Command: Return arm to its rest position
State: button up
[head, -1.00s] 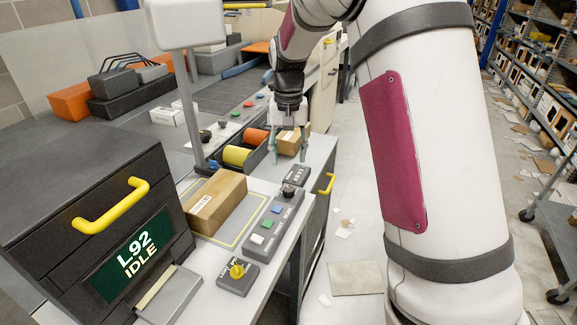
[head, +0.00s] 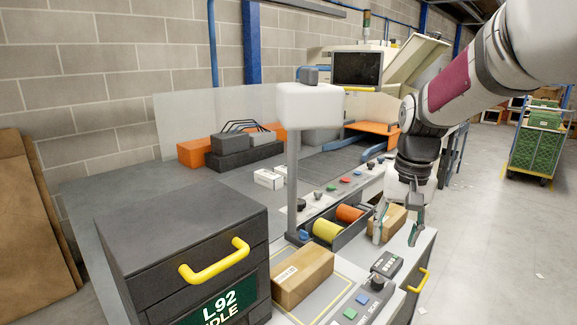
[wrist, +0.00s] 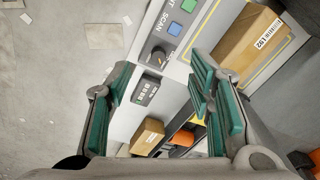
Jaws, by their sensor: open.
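My gripper (head: 397,228) is open and empty at the right of the bench in the head view, pointing down over its edge near a small cardboard box (head: 393,218). In the wrist view my gripper (wrist: 160,82) shows its two green-padded fingers wide apart, with nothing held between them. The small box also shows in the wrist view (wrist: 148,136), below and apart from the fingers. My arm reaches down from the upper right of the head view, bent at the elbow.
A larger cardboard box (head: 303,276) lies on the bench beside a button panel (head: 368,302). A white-headed post (head: 308,106) stands left of my arm. A black tray with orange and yellow rolls (head: 345,228) is close by. Open floor (head: 480,240) lies to the right.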

jog(key=s+a+r+n+t, duration=0.1)
jog(key=s, duration=1.2)
jog(key=s+a+r+n+t, duration=0.2)
jog(key=s, duration=1.1)
jog(key=shift+r+n, duration=0.15)
jog(key=shift+n, duration=0.15)
jog(key=shift+a, duration=0.1)
